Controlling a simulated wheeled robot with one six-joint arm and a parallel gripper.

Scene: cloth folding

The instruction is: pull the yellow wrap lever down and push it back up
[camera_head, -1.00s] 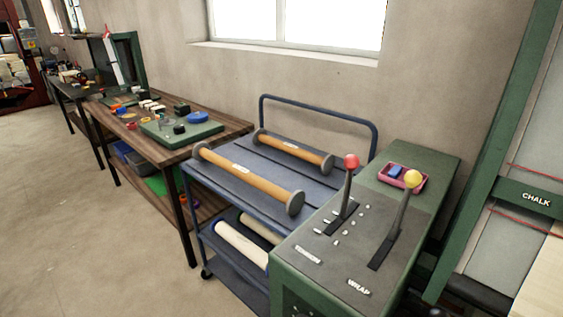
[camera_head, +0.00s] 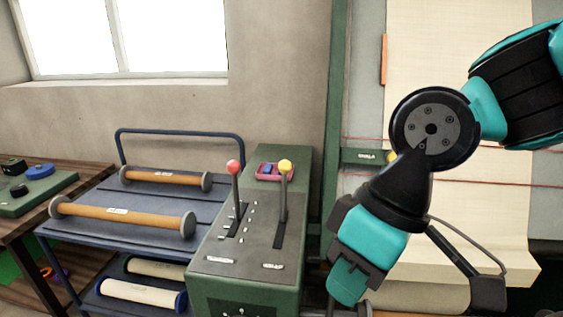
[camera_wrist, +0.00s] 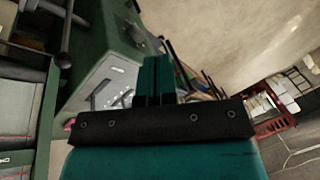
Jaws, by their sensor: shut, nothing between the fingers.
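The yellow wrap lever (camera_head: 283,195) has a yellow ball knob on a dark shaft and stands about upright in its slot on the green control box (camera_head: 240,290). The slot runs towards a "WRAP" label at the near edge of the panel. My gripper (camera_wrist: 156,64) shows in the wrist view with its teal fingers together and empty. The control box panel lies beyond it to the left. In the head view my arm hangs to the right of the box, apart from the lever.
A red-knobbed lever (camera_head: 235,190) stands left of the yellow one. A pink tray (camera_head: 262,176) sits behind them. A blue cart (camera_head: 150,222) with orange rollers (camera_head: 125,216) is at left. A green frame with pale sheet (camera_head: 450,80) stands at right.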

